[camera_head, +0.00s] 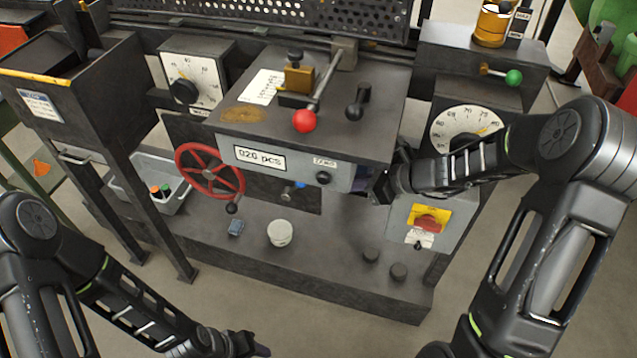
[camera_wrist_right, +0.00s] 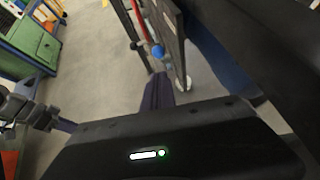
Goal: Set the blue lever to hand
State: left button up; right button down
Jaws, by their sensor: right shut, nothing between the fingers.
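The blue lever (camera_head: 299,184) is a small lever with a blue end, low on the front of the grey machine, below the counter panel. Its round blue knob also shows in the right wrist view (camera_wrist_right: 157,51), just beyond the fingers. My right gripper (camera_head: 381,188) is shut and empty, to the right of the lever and apart from it in the head view. Its fingers show in the wrist view (camera_wrist_right: 157,92). The lever's position marking is too small to read. My left gripper (camera_head: 250,346) is low at the bottom edge, away from the machine; its fingers are unclear.
A red handwheel (camera_head: 210,170) is left of the lever. A counter panel (camera_head: 259,158) and black knob (camera_head: 323,178) sit above it. A yellow-and-red switch box (camera_head: 428,218) is below my right forearm. A white cup (camera_head: 280,233) stands on the lower plate.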

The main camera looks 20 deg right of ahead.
pick_arm(q)
jog(key=shift+f+b, duration=0.4)
pick_arm(e)
jog(key=x, duration=1)
jog(key=shift+w+a+r, duration=0.1)
